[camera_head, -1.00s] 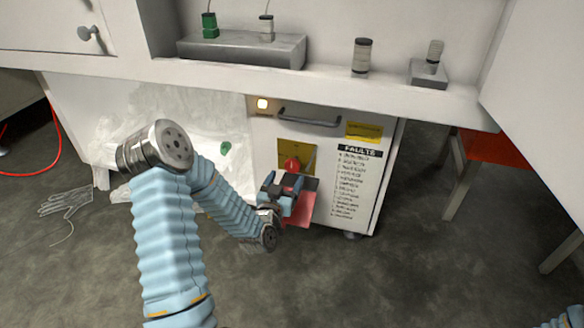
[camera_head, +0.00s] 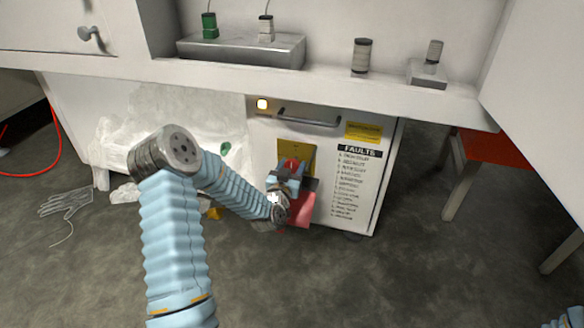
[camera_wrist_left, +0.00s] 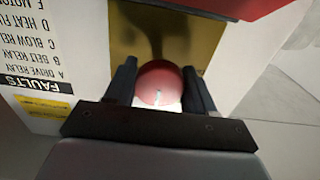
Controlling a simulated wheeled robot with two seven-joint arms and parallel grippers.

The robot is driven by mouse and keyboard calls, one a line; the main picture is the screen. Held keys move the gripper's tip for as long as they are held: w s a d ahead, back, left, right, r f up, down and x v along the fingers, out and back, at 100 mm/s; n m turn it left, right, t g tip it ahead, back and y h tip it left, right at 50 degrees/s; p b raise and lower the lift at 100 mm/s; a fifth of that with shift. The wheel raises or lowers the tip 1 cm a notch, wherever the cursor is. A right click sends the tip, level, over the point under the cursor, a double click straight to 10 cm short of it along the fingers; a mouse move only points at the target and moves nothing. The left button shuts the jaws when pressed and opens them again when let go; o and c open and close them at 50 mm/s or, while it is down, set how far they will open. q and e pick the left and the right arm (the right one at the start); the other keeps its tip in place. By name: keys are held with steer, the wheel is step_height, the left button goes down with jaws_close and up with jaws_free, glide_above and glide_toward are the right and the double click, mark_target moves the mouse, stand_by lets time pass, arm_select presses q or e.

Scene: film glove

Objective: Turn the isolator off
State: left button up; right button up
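The isolator has a round red knob (camera_head: 292,163) on a yellow plate (camera_head: 311,158), low on the front of the white cabinet. My left gripper (camera_head: 290,172) is right in front of it and hides its lower part. In the left wrist view the red knob (camera_wrist_left: 159,83) shows between the two dark fingers (camera_wrist_left: 160,85), one on each side. The fingers stand apart; firm contact with the knob cannot be made out. A red flap or panel (camera_head: 302,208) is just below the plate. My right gripper is out of view.
A lit lamp (camera_head: 262,104), a bar handle (camera_head: 309,118) and a FAULTS list (camera_head: 358,178) are on the cabinet front. The counter edge (camera_head: 330,93) overhangs above. Clear sheeting (camera_head: 165,120) lies at left, a glove (camera_head: 66,203) on the floor. A red-topped stool (camera_head: 478,150) stands at right.

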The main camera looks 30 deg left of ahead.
arm_select(q)
steer(key=shift+c, duration=1.1)
